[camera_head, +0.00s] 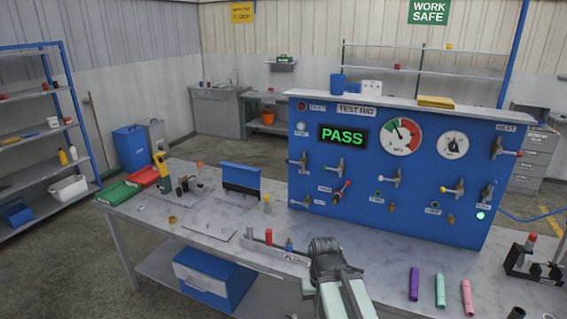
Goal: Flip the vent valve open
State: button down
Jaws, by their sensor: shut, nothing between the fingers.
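The blue test rig panel (350,216) stands on the workbench and carries several small valves with coloured lever tips. A valve at its upper right (499,149) has a red tip, under a small label. Another at the lower right (487,195) sits beside a lit green lamp (480,216). A red-handled valve (341,191) is at the lower left. The labels are too small for me to tell which is the vent valve. My gripper (325,244) is shut and empty, low in front of the panel, apart from the valves.
The display (343,136) reads PASS, beside two round gauges (401,137). Purple, mint and pink tubes (414,284) lie on the bench to the right. A black stand (535,262) is at the right edge.

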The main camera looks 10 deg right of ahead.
aim_at(287, 161)
jog(key=u, duration=0.1)
jog(key=i, duration=1)
jog(key=u, duration=1.65)
jog(key=i, duration=0.6)
jog(key=u, duration=1.05)
